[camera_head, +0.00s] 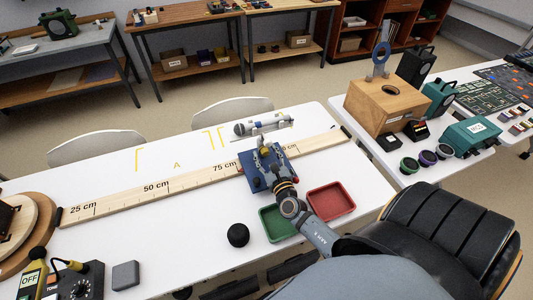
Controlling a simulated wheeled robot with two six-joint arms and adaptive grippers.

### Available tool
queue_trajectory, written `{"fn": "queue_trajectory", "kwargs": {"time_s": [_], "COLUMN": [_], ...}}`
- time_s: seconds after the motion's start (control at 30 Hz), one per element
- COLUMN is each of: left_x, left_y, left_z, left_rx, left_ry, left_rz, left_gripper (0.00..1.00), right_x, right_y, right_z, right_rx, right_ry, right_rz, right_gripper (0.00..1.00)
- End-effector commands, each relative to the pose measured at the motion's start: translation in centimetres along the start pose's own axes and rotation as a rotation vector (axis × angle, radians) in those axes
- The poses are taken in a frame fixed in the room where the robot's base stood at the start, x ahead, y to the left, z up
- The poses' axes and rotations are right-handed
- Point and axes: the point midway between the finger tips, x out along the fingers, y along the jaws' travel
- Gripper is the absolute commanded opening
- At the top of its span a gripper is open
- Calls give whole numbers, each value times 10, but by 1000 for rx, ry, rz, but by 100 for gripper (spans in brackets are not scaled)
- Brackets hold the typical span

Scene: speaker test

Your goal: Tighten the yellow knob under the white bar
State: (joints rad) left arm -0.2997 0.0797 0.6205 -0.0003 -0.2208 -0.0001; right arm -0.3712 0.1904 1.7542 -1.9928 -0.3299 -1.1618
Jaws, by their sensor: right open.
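The white bar (272,127) lies roughly level above the blue stand (255,184), near the 75 cm mark of a long wooden rule. A small yellow spot below the bar looks like the yellow knob (264,143); it is tiny and partly hidden. My right gripper (264,158) reaches over the blue stand from the lower right, its fingers open just on the near side of the knob. I cannot tell whether they touch it. My left gripper is out of view.
The wooden rule (115,199) spans the white table. A green tray (277,225), a red tray (331,201) and a black foam ball (238,235) lie near my right arm. A wooden speaker box (385,104) stands on the right table. The table's left middle is mostly clear.

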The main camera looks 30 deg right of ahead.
Motion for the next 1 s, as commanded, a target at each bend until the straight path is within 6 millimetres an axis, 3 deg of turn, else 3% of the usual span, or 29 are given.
{"fn": "queue_trajectory", "kwargs": {"time_s": [0.17, 0.53, 0.8, 1.0], "left_x": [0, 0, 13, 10], "left_y": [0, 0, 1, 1], "left_z": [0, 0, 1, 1], "left_rx": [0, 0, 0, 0], "left_ry": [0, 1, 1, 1], "left_rz": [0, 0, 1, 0], "left_gripper": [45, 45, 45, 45], "right_x": [0, 0, -1, -1], "right_y": [0, 0, 1, 0], "right_z": [0, 0, -4, -1], "right_rx": [0, 0, 112, 133], "right_ry": [0, 1, 0, 2], "right_rz": [0, 0, -1, -1], "right_gripper": [50, 1, 0, 0]}}
